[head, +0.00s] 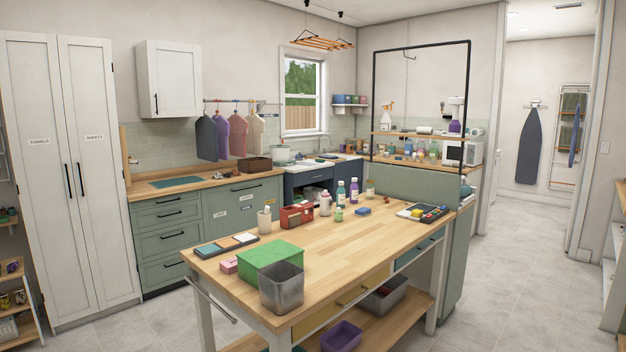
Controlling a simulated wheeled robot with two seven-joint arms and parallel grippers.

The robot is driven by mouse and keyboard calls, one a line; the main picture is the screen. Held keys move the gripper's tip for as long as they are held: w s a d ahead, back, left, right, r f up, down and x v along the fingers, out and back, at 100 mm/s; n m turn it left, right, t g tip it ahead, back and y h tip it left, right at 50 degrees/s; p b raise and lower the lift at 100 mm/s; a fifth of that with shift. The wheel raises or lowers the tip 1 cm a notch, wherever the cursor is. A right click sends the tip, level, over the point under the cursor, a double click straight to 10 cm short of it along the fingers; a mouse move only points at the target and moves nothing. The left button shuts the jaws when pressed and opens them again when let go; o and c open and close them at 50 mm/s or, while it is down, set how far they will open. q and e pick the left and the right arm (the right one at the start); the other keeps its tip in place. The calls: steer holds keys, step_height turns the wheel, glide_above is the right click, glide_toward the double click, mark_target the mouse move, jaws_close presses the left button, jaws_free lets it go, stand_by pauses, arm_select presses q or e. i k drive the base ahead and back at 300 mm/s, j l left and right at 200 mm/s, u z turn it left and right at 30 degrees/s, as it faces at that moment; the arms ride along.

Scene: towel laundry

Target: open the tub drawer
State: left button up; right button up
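No front is readably marked as the tub drawer, so I cannot tell which one it is. The wooden worktable has a yellow drawer front (355,290) under its top and a teal drawer front (418,250) farther right; both look shut. The green cabinet at the back wall has a stack of drawers (168,240) with black bar handles, all shut. Beside them is a wider green front (240,200) with a black handle and small labels too small to read. Neither of my grippers is in view.
The worktable (345,250) stands in front, holding a green box (270,258), a metal bin (281,290) and several bottles. A purple tub (341,337) and a grey tub (382,297) sit on its lower shelf. Grey floor (165,318) is clear between table and tall white cupboard (72,170).

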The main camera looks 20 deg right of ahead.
mark_target(306, 177)
steer(key=i+u, duration=0.4)
steer(key=i, duration=0.45)
steer(key=i+u, duration=0.3)
steer(key=i, duration=2.3)
steer(key=i+z, duration=0.2)
steer(key=i, duration=0.25)
steer(key=i+z, duration=0.2)
steer(key=i, duration=0.25)
steer(key=i+j+z, duration=0.2)
steer(key=i, duration=0.25)
steer(key=i+j+z, duration=0.2)
steer(key=i, duration=0.25)
steer(key=i+l+z, duration=0.25)
steer(key=z, duration=0.2)
steer(key=i+z, duration=0.8)
steer(key=z, duration=0.15)
steer(key=i+j+z, duration=0.1)
steer(key=i+z, duration=0.7)
steer(key=i, duration=1.6)
steer(key=i+l+u, duration=0.1)
steer(key=i+u, duration=0.25)
steer(key=i, duration=0.15)
steer(key=i+l+u, duration=0.2)
steer(key=i+u, duration=0.2)
steer(key=i+l+u, duration=0.35)
steer(key=i, duration=0.2)
steer(key=i+l+u, duration=0.85)
steer(key=l+u, duration=0.3)
